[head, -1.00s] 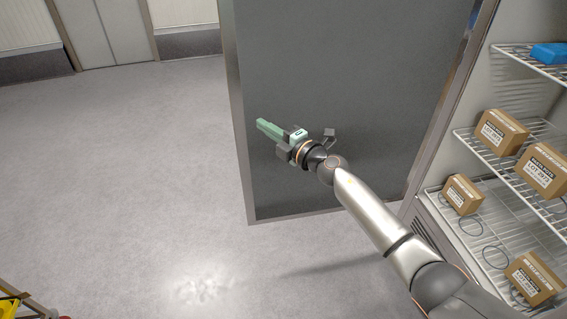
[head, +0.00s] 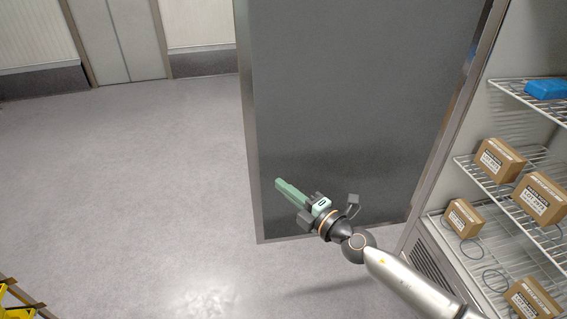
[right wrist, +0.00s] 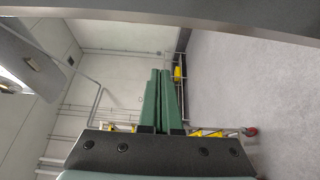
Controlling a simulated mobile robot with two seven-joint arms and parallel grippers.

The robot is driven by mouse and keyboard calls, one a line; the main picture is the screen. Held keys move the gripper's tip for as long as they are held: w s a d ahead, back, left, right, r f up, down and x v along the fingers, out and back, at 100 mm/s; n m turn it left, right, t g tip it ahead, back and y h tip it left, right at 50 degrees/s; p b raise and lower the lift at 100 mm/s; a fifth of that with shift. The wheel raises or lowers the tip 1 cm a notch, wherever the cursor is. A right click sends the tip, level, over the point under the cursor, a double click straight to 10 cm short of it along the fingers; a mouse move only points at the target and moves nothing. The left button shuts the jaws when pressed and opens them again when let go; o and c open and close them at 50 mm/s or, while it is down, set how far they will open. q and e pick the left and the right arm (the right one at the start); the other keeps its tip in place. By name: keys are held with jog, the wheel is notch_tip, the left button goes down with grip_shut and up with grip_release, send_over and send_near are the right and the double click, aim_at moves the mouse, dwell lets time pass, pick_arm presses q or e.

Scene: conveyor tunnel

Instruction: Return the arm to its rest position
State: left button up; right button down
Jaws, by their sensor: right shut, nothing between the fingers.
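My right arm reaches in from the lower right in the head view. Its green-fingered right gripper (head: 279,183) is in front of the large grey door panel (head: 350,90), pointing up and left. Its fingers are together with nothing between them. In the right wrist view the two green fingers of the right gripper (right wrist: 159,72) lie side by side, shut and empty. My left gripper is in neither view.
An open cabinet with wire shelves (head: 520,100) stands at the right, holding several brown boxes (head: 541,197) and a blue item (head: 547,89). Yellow objects (head: 12,298) show at the lower left. The grey floor (head: 130,180) at the left is clear.

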jog(key=s+d+f+m+g+h, duration=0.2)
jog(key=s+d+f+m+h, duration=0.2)
jog(key=s+d+f+m, duration=0.3)
jog(key=s+d+f+m+g+h, duration=0.2)
jog(key=s+d+f+m+h, duration=0.3)
jog(key=s+f+m, duration=1.2)
jog(key=s+d, duration=0.2)
jog(key=s, duration=0.4)
jog(key=shift+d+f, duration=0.25)
jog(key=shift+d, duration=0.05)
